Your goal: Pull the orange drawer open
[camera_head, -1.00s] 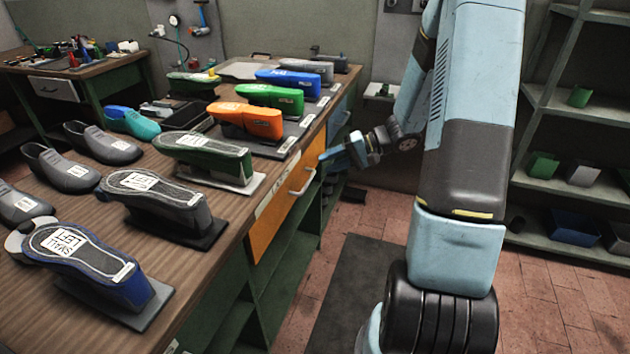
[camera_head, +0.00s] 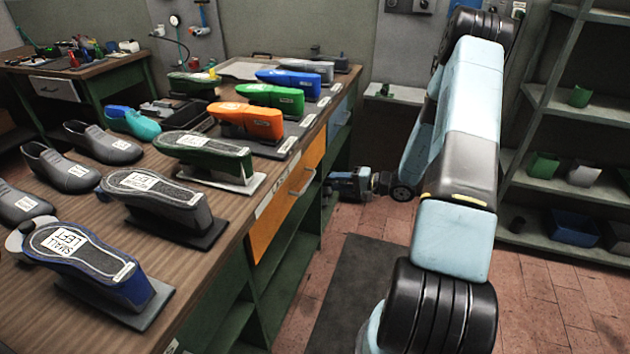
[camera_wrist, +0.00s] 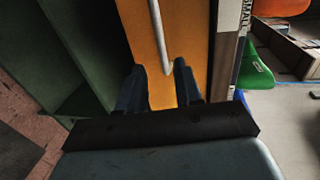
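The orange drawer (camera_head: 268,226) is in the front of the long workbench, and its face looks flush with the bench. Its pale bar handle (camera_head: 302,182) is on the orange face. In the wrist view the drawer front (camera_wrist: 188,25) fills the middle, and the handle (camera_wrist: 157,30) runs down towards my gripper (camera_wrist: 157,72). My gripper is open, with its two dark fingers apart and the handle's near end between or just ahead of them. I cannot tell whether they touch it. In the head view my gripper (camera_head: 332,186) is beside the bench, beyond the handle.
The workbench top (camera_head: 235,215) carries several shoes and lasts, including an orange one (camera_head: 250,121). Green open shelving (camera_head: 275,285) lies below the drawer. A dark mat (camera_head: 350,290) covers the floor alongside. Shelves (camera_head: 545,175) stand at the right.

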